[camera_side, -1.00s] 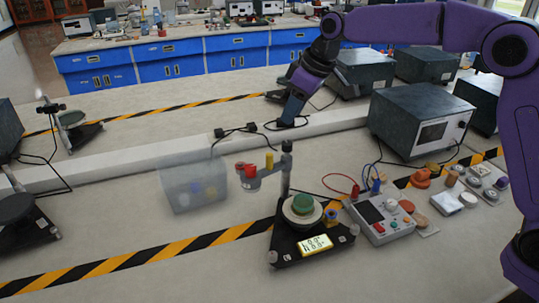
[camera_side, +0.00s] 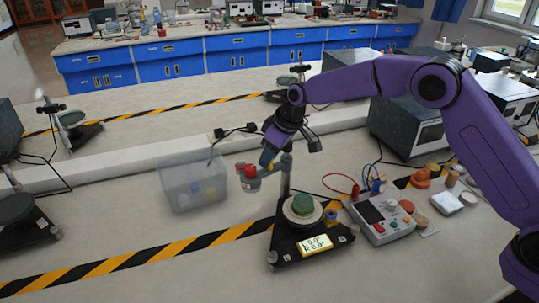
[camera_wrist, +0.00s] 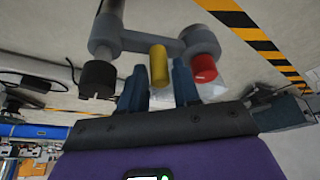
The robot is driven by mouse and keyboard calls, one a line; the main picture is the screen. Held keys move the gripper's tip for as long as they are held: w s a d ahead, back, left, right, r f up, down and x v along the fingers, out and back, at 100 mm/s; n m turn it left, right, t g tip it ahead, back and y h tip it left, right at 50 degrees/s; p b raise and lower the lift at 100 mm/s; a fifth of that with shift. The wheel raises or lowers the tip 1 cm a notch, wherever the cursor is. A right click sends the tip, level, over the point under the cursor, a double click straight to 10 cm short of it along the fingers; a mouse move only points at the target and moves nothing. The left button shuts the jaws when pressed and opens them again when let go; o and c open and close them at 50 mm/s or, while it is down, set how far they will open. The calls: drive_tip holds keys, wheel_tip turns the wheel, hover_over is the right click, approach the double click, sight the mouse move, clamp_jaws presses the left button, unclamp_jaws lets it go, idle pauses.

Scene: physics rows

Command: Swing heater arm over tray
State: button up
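The grey heater arm (camera_side: 251,183) juts left from an upright post (camera_side: 286,175) on a black stand. It carries a red knob (camera_side: 249,171) and a yellow peg (camera_wrist: 158,66). The heater arm also shows in the wrist view (camera_wrist: 138,40). My gripper (camera_side: 268,160) is open at the yellow peg. In the wrist view its two blue fingers (camera_wrist: 160,85) stand either side of the peg, with gaps visible.
A clear plastic bin (camera_side: 194,188) stands left of the heater arm. A control box (camera_side: 384,218) with cables and several small parts lie to the right. A lit display (camera_side: 314,245) is on the stand's front.

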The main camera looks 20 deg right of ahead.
sight(289, 160)
drive_tip(key=shift+f, duration=0.1)
clamp_jaws()
drive_tip(key=shift+s, duration=0.1)
drive_tip(key=n, duration=0.1)
drive_tip(key=s+n, duration=0.1)
drive_tip(key=n+g+y, duration=0.1)
drive_tip(key=n, duration=0.1)
drive_tip(key=shift+s+d, duration=0.3)
drive_tip(key=shift+d, duration=0.1)
drive_tip(key=d+n+g, duration=0.1)
drive_tip(key=n, duration=0.1)
drive_tip(key=s+d+n+g, duration=0.1)
drive_tip(key=n, duration=0.1)
drive_tip(key=s+n, duration=0.1)
drive_tip(key=n, duration=0.2)
drive_tip(key=shift+d+g+y, duration=0.3)
drive_tip(key=shift+d+g, duration=0.1)
drive_tip(key=shift+s+d+n+g+h, duration=0.15)
drive_tip(key=shift+d+n+g, duration=0.3)
drive_tip(key=shift+n, duration=0.55)
drive_tip(key=shift+s+d+n+g+h, duration=0.1)
drive_tip(key=shift+d+n+g+h, duration=0.3)
drive_tip(key=shift+n, duration=0.6)
drive_tip(key=shift+d, duration=0.15)
